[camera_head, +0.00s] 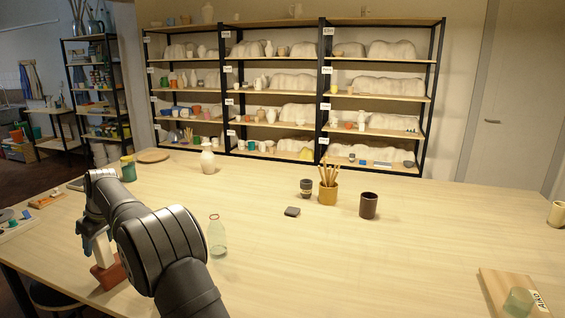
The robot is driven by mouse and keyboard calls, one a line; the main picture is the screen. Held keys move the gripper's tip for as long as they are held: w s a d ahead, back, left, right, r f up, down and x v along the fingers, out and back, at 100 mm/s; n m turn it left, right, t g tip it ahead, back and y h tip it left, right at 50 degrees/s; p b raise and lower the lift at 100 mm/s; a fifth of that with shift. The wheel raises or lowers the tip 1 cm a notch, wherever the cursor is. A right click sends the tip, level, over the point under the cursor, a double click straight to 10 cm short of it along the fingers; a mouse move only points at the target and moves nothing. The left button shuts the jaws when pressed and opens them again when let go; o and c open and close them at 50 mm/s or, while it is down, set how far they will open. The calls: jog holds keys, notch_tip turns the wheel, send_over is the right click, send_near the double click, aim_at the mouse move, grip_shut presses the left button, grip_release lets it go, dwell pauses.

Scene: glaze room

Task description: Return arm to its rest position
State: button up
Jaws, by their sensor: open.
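My arm reaches in from the bottom left over the wooden table (400,250). It bends at a raised joint and my gripper (92,250) points down near the table's left side. The jaws are open, though the fingertips are small and partly hidden. A white upright piece (104,244) on a reddish-brown block (108,276) stands right by the fingers. I cannot tell whether the fingers touch it. My arm covers part of the block.
A clear glass bottle (217,236) stands just right of my arm. A green jar (128,169) and a white vase (207,160) stand behind. A brush pot (328,193), dark cup (368,206) and grey block (292,212) stand mid-table. The front middle is clear.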

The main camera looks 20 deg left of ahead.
jog(key=shift+a+f, duration=0.25)
jog(key=shift+f, duration=0.1)
jog(key=shift+r, duration=1.65)
jog(key=shift+d+f, duration=0.1)
jog(key=shift+f, duration=0.05)
notch_tip(320, 180, down, 3)
jog(key=shift+f, duration=0.15)
jog(key=v, duration=1.1)
